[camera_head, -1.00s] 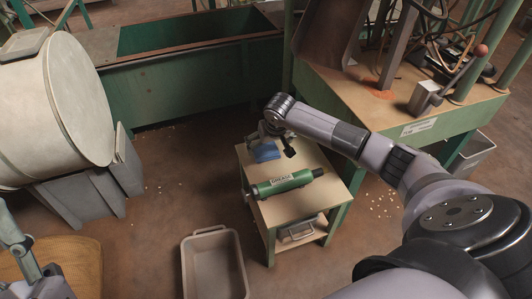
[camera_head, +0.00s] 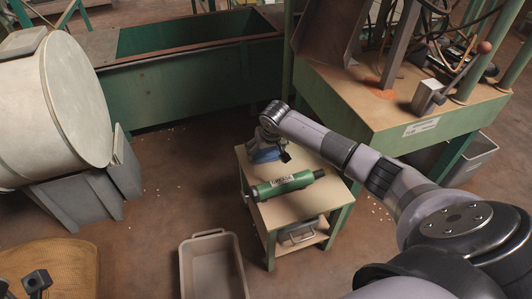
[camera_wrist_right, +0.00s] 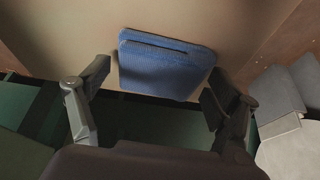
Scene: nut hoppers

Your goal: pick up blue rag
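The blue rag (camera_head: 265,154) lies at the far end of the small wooden-topped table (camera_head: 290,211). In the right wrist view the rag (camera_wrist_right: 165,66) looks folded and flat, with a ribbed surface. My right gripper (camera_head: 272,146) is over the rag and partly hides it in the head view. In the wrist view its two fingers (camera_wrist_right: 158,80) are spread, one on each side of the rag, with nothing held. My left gripper (camera_head: 21,284) shows only in part at the bottom left corner, its two dark tips apart and empty.
A green grease tube (camera_head: 287,185) lies across the table in front of the rag. A beige bin (camera_head: 213,265) stands on the floor to the left. A wooden-topped machine bench (camera_head: 385,110) is behind right, and a large pale drum (camera_head: 75,100) is at left.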

